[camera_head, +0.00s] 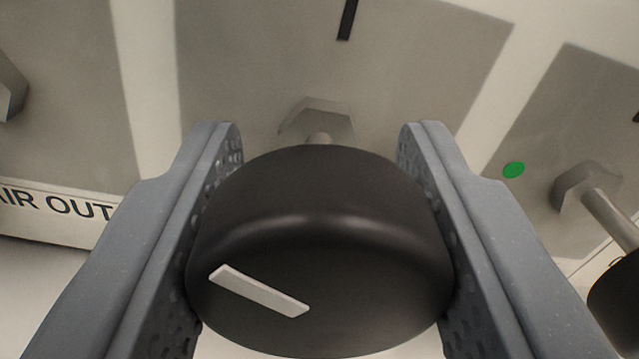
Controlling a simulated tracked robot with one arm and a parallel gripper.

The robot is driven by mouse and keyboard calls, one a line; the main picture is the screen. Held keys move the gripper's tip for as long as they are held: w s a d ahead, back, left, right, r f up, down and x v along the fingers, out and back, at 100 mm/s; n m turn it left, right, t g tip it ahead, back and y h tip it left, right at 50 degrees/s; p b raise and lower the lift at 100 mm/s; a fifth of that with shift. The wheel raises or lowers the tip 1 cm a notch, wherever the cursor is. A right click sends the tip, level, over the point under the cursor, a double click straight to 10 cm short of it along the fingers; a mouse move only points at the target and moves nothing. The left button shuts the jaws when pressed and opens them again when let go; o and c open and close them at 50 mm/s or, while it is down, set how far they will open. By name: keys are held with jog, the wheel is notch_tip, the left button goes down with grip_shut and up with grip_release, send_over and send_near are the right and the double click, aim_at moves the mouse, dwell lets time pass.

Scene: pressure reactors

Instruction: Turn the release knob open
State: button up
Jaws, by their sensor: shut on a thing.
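The release knob (330,240) is a large round black knob with a white bar mark (259,291) on its face. The mark lies at the lower left and slants down to the right. The knob sits on a short stem with a hex nut (318,118) at the panel behind it. My gripper (320,150) has its two grey perforated fingers on the left and right sides of the knob, shut on it. The lower edges of the fingers run out of the picture.
The pale panel (400,60) behind has grey patches and a black tick mark (347,18) above the knob. At right are a green dot (513,170), another hex nut with stem (590,190) and part of a black knob (616,305). A label reading "AIR OUT" (60,205) is at left.

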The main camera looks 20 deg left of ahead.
jog(key=n+b, duration=0.1)
jog(key=n, duration=0.1)
jog(key=n+b, duration=0.1)
jog(key=n, duration=0.1)
jog(key=n+b, duration=0.2)
jog(key=shift+f+n, duration=0.3)
jog(key=shift+f, duration=0.05)
jog(key=n+b, duration=0.1)
jog(key=n, duration=0.1)
jog(key=n+b, duration=0.3)
jog(key=n, duration=0.1)
jog(key=shift+s+a, duration=0.15)
jog(key=shift+a, duration=0.1)
jog(key=o, duration=1)
jog(key=shift+a, duration=0.1)
jog(key=shift+c, duration=0.2)
jog(key=shift+d+r, duration=0.2)
jog(key=shift+s+d+r, duration=0.15)
jog(key=shift+s+d, duration=0.15)
jog(key=shift+s, duration=0.15)
jog(key=p+v, duration=0.2)
jog(key=v, duration=1)
jog(key=shift+s+d+f, duration=0.15)
jog(key=shift+s+f, duration=0.05)
jog(key=shift+f, duration=0.05)
